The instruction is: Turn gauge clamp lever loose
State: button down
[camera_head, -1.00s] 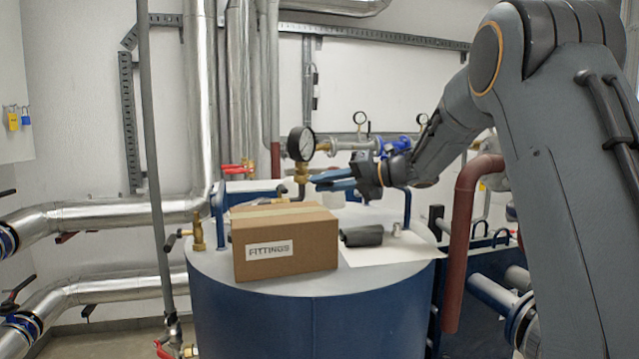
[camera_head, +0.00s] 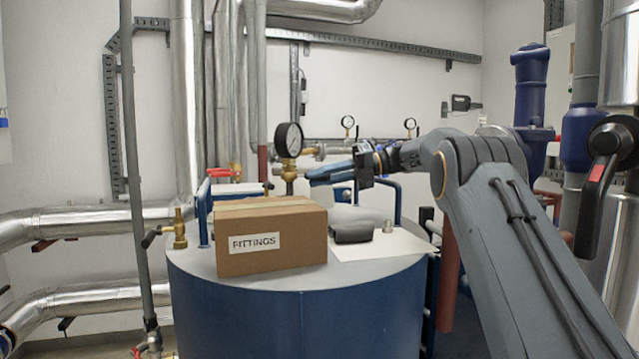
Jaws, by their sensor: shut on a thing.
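The round pressure gauge (camera_head: 289,140) has a white dial and a dark rim.
A cardboard box marked FITTINGS (camera_head: 272,238) stands on the round blue tank (camera_head: 300,315). A dark roll (camera_head: 352,232) and a white sheet (camera_head: 385,247) lie to its right. A blue handrail (camera_head: 397,195) rises near my wrist. Pipes line the back wall.

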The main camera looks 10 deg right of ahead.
jog(key=shift+w+d+r+n+g, duration=0.1)
jog(key=shift+w+n+g, duration=0.2)
jog(key=shift+g, duration=0.1)
dwell(0.3)
jog(key=c, duration=1.7)
grip_release()
jog(key=shift+o, duration=0.2)
jog(key=shift+s, duration=0.1)
